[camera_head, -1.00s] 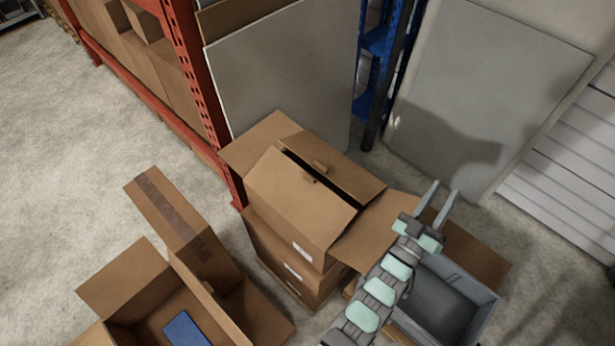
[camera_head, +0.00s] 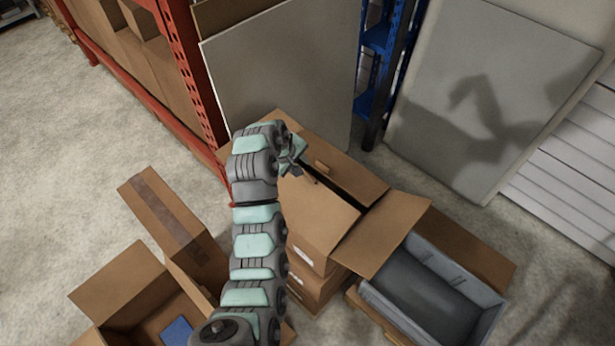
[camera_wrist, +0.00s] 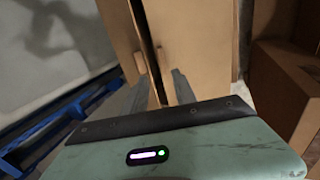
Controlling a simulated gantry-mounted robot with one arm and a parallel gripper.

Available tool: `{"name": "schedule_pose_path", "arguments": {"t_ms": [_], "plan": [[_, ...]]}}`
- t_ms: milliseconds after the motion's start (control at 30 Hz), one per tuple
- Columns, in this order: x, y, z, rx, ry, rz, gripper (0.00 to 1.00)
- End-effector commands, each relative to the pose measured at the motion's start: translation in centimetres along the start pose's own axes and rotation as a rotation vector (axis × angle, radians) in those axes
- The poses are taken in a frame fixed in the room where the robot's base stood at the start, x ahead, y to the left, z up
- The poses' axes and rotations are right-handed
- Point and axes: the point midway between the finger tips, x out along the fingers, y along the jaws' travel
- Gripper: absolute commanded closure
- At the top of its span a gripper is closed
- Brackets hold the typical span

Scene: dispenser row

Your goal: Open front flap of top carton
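The top carton (camera_head: 305,238) stands on a stack. Its front flap (camera_head: 332,212) and back flap (camera_head: 352,180) lie nearly closed with a narrow dark gap between them. Its right side flap (camera_head: 385,232) is folded outward. My gripper (camera_head: 296,168) is over the left part of the carton top, close to the gap; my arm hides the carton's left side. In the wrist view my gripper (camera_wrist: 160,80) has its two fingers apart, one on each side of the gap. The front flap (camera_wrist: 198,45) is on the right there. I cannot tell if the fingers touch it.
A grey tote (camera_head: 430,290) stands right of the stack. An open carton (camera_head: 110,290) with a blue item (camera_head: 177,331) is at lower left. A red rack (camera_head: 197,90), grey boards (camera_head: 280,75) and a blue rack (camera_head: 378,75) stand behind. Floor at left is clear.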

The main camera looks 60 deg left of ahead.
Motion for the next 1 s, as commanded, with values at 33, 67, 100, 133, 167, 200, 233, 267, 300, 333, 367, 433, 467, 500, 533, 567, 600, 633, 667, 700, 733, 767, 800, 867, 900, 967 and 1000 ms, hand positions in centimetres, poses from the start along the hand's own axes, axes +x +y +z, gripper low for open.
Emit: {"name": "schedule_pose_path", "arguments": {"t_ms": [33,67,100,133,167,200,233,267,300,333,367,433,467,500,533,567,600,633,667,700,733,767,800,867,900,967,1000], "plan": [[-0.2,-0.3,-0.1,-0.009,-0.008,-0.009,0.67],[-0.1,-0.4,-0.1,-0.011,-0.011,-0.013,0.67],[0.0,-0.5,-0.1,-0.014,-0.014,-0.017,0.67],[0.2,-0.5,-0.1,-0.014,-0.015,-0.018,0.67],[0.5,-0.5,-0.1,-0.014,-0.016,-0.019,0.67],[0.9,-0.5,-0.1,-0.014,-0.016,-0.019,0.67],[1.2,-0.5,-0.1,-0.014,-0.016,-0.019,0.67],[1.6,-0.5,-0.1,-0.013,-0.015,-0.018,0.67],[2.2,-0.5,-0.1,-0.013,-0.015,-0.018,0.67],[2.6,-0.6,0.0,-0.013,-0.016,-0.019,0.67],[3.0,-0.6,-0.1,-0.013,-0.016,-0.019,0.67],[3.9,-0.4,-0.1,-0.012,-0.013,-0.015,0.67],[4.3,-0.5,0.0,-0.012,-0.015,-0.017,0.67],[4.8,-0.5,0.0,-0.012,-0.016,-0.018,0.67],[5.2,-0.4,0.0,-0.011,-0.014,-0.015,0.67],[5.5,-0.4,-0.1,-0.011,-0.012,-0.014,0.67],[6.0,-0.4,0.0,-0.011,-0.015,-0.016,0.67],[6.3,-0.5,0.0,-0.012,-0.016,-0.018,0.67],[6.7,-0.5,0.0,-0.012,-0.015,-0.016,0.67],[7.0,-0.5,-0.1,-0.012,-0.013,-0.014,0.67],[7.4,-0.5,0.0,-0.012,-0.014,-0.015,0.67],[7.7,-0.6,0.1,-0.012,-0.016,-0.018,0.67],[8.1,-0.6,0.1,-0.012,-0.015,-0.017,0.67],[8.5,-0.4,-0.1,-0.011,-0.011,-0.013,0.67],[8.8,-0.4,-0.1,-0.01,-0.013,-0.015,0.67],[9.2,-0.4,-0.1,-0.01,-0.013,-0.015,0.67],[9.4,-0.4,-0.1,-0.01,-0.01,-0.013,0.67]]}}
